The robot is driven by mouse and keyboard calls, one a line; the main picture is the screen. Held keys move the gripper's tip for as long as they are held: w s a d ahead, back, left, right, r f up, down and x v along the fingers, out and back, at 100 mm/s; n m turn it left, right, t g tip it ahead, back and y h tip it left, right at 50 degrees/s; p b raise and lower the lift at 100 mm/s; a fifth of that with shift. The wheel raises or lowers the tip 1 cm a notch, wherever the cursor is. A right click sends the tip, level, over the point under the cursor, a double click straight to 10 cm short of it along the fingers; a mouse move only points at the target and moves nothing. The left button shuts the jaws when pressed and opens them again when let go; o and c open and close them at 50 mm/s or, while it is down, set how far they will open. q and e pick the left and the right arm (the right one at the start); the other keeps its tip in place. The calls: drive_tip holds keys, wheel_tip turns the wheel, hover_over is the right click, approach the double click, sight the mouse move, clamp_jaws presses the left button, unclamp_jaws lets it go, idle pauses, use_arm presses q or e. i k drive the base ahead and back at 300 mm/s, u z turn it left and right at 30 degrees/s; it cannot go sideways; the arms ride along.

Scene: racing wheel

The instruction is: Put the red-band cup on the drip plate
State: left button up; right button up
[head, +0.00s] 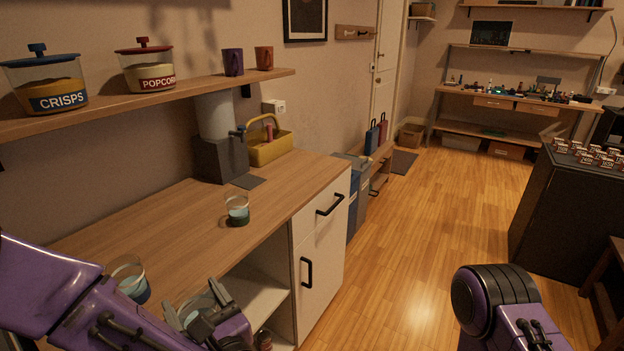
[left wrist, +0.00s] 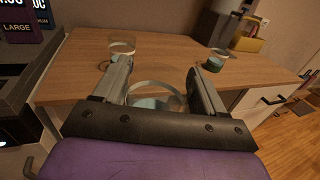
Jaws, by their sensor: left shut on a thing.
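My left gripper (head: 205,312) is shut on a clear cup (left wrist: 155,98) with pale blue in it, held near the counter's front edge. The fingers hide part of this cup, and its band colour cannot be told. A second clear cup with a blue base (head: 128,278) stands on the counter to the left; it also shows in the left wrist view (left wrist: 121,47). A third cup with a dark green base (head: 237,211) stands near the counter's middle. My right gripper is out of view.
A yellow caddy (head: 269,147) stands behind the drip plate. A wooden shelf (head: 190,88) with jars and small cups hangs above the counter (head: 165,212). The counter is bare between the green-based cup and the plate. Below is an open cabinet bay.

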sight(248, 181)
drive_tip(key=z, duration=0.15)
drive_tip(key=i, duration=1.65)
